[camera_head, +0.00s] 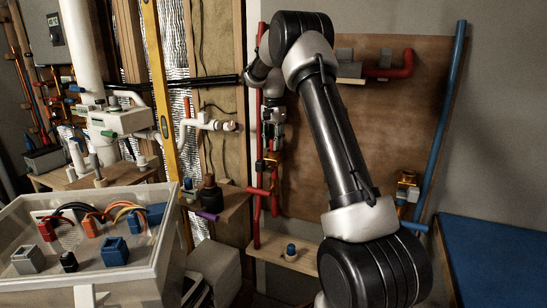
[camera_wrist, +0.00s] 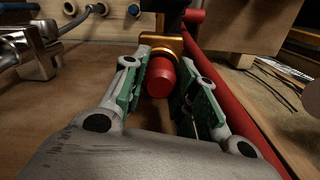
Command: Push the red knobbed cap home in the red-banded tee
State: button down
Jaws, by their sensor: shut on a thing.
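My gripper (camera_head: 273,132) hangs beside the vertical red pipe (camera_head: 258,225), pointing down. In the wrist view its two green-padded fingers (camera_wrist: 163,85) stand on either side of a round red knob (camera_wrist: 160,78), which I take as the red cap, and are shut on it. A brass-coloured fitting (camera_wrist: 168,48) shows just beyond the knob, and brass (camera_head: 267,162) also shows below my gripper in the head view. I cannot make out a red band on it. How deep the cap sits is hidden behind the knob.
The red pipe (camera_wrist: 232,112) runs close along the right finger. A white pipe fitting (camera_head: 207,124) is left of my gripper. A wooden shelf with a blue-topped piece (camera_head: 291,249) is below. A grey bin (camera_head: 120,272) and blue surface (camera_head: 500,258) flank the front.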

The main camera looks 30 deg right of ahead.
jog(key=c, duration=1)
grip_release()
jog(key=shift+c, duration=0.2)
notch_tip(320, 180, up, 12)
jog(key=shift+w, duration=0.1)
